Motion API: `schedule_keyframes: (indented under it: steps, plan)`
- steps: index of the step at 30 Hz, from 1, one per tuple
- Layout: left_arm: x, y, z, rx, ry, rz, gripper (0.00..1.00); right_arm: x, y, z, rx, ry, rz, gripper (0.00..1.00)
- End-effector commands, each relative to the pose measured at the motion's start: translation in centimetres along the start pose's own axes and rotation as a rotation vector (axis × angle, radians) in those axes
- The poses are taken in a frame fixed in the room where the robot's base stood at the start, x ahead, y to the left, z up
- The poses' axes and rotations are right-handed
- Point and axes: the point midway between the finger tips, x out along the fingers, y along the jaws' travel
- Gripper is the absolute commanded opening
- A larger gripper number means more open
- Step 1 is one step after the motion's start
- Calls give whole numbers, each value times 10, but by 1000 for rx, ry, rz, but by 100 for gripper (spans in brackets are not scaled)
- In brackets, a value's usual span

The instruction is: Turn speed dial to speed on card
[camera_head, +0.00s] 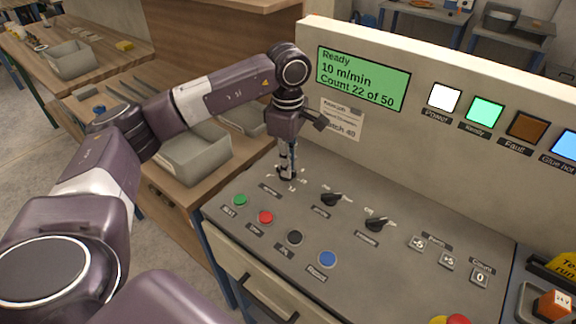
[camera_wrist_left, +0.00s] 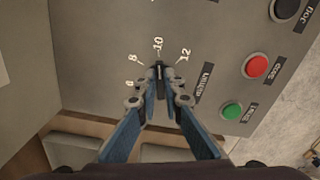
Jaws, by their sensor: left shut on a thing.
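The speed dial (camera_wrist_left: 158,66) is a small black knob among the printed numbers 8, 10 and 12; its pointer lines up with 10. My left gripper (camera_wrist_left: 159,77) is shut on it from above, and the fingers hide most of it. In the head view my left gripper (camera_head: 287,174) points down at the far left of the panel. The green display (camera_head: 362,78) reads Ready, 10 m/min, Count 22 of 50. The white card (camera_head: 342,120) below it is partly covered by my gripper, and I cannot read its speed line. My right gripper is out of view.
Two more black dials (camera_head: 331,199) (camera_head: 376,223) sit right of my left gripper. Green (camera_head: 240,200), red (camera_head: 265,217), black and blue (camera_head: 327,258) buttons line the panel's front. A grey bin (camera_head: 195,155) stands left of the panel.

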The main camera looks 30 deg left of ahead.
Motion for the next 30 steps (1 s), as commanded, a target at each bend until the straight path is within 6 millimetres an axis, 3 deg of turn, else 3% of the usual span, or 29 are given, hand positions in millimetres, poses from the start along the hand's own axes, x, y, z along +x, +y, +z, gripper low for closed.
schedule_keyframes:
  steps: [9, 10, 14, 23, 30]
  plan:
    - [-2, 2, 0, -2, -1, 6, 0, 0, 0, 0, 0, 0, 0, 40]
    - [-2, 2, 0, -2, -1, 6, 11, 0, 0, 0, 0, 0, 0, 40]
    - [-2, 1, 0, -2, -1, 5, 25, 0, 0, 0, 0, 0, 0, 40]
    - [-2, 1, 0, -1, -1, 2, 25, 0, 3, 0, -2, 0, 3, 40]
    - [-35, 2, 0, -1, -3, 7, 25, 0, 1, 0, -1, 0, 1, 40]
